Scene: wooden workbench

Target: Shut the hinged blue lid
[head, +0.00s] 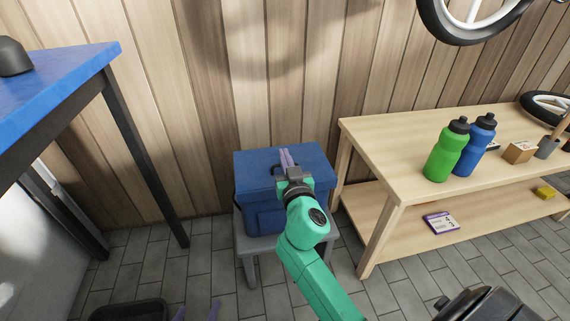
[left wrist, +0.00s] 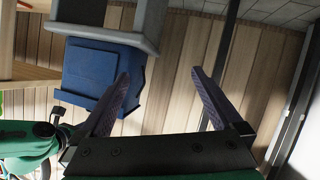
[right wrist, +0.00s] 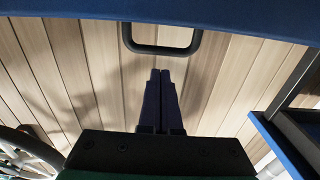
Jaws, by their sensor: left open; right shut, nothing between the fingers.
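The blue box stands on a grey stool (head: 250,250). Its blue lid (head: 256,169) lies across the top in the head view, and I see no clear gap at its edge. The box also shows upside down in the left wrist view (left wrist: 88,72). My right gripper (head: 286,158) is shut and empty over the lid; I cannot tell whether it touches. In the right wrist view, its fingertips (right wrist: 160,75) point toward a dark handle (right wrist: 160,48) at a blue edge. My left gripper (head: 198,311) is open and empty, low in front of the stool. My right arm hides part of the box front.
A blue-topped table (head: 70,75) stands at left. A wooden bench (head: 390,150) at right carries a green bottle (head: 446,152) and a blue bottle (head: 475,148). A wooden wall is behind the box. Tiled floor lies free between the left table and the stool.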

